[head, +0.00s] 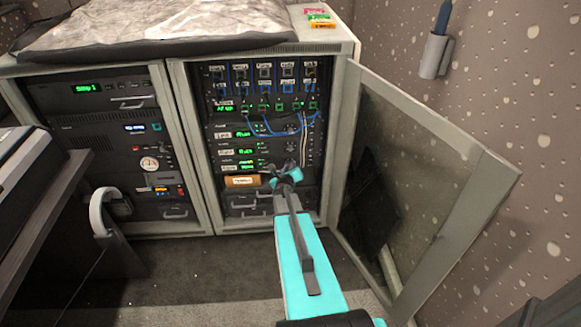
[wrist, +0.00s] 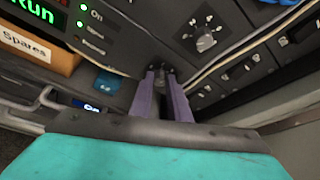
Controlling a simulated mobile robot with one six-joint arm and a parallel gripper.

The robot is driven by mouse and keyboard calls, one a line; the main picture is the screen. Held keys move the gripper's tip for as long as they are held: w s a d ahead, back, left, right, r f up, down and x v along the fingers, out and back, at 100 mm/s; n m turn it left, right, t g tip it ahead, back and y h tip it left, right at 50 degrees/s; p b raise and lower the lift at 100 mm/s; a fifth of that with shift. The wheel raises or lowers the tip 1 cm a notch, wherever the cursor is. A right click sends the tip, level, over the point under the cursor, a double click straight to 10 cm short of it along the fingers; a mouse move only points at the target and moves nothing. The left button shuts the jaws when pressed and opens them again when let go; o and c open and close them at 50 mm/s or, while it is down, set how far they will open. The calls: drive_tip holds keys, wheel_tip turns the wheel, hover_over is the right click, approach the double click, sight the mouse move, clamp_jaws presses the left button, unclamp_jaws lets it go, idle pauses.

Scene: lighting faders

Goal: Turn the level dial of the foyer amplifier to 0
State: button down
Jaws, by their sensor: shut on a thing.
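My gripper (wrist: 163,74) is shut on a small dark knob at the front of the rack, mostly hidden between its two purple-grey fingers in the wrist view. The knob appears to be the level dial of the lowest of the stacked amplifiers; its pointer and scale cannot be read. In the head view my gripper (head: 288,170) covers the right part of that amplifier (head: 237,167), whose green display is left of it. The label is too small to read. Another dial (wrist: 206,42) with scale marks shows uncovered on a panel in the wrist view.
A cardboard box marked Spares (head: 242,181) sits in the rack just left of my gripper. Blue cables (head: 258,128) hang above it. The open rack door (head: 440,230) stands to the right. A second rack (head: 115,150) is at the left.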

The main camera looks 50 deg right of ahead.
drive_tip(key=shift+s+d+f+n+t+h+b, duration=0.1)
drive_tip(key=shift+f+n+t+h+b, duration=0.85)
drive_tip(key=shift+n+b, duration=3.5)
drive_tip(key=shift+s+d+r+n+t+h+b, duration=0.1)
drive_tip(key=shift+n+t+b, duration=2.2)
drive_tip(key=shift+n, duration=3.85)
drive_tip(key=shift+s+d+f+n+t+h+b, duration=0.1)
drive_tip(key=shift+f+n+t+h+b, duration=0.65)
drive_tip(key=shift+n+b, duration=3.9)
drive_tip(key=shift+r+n+p, duration=0.25)
drive_tip(key=shift+n+p, duration=0.4)
drive_tip(key=shift+n, duration=0.2)
drive_tip(key=c, duration=1.7)
unclamp_jaws()
drive_tip(key=shift+o, duration=0.2)
drive_tip(key=shift+r, duration=0.1)
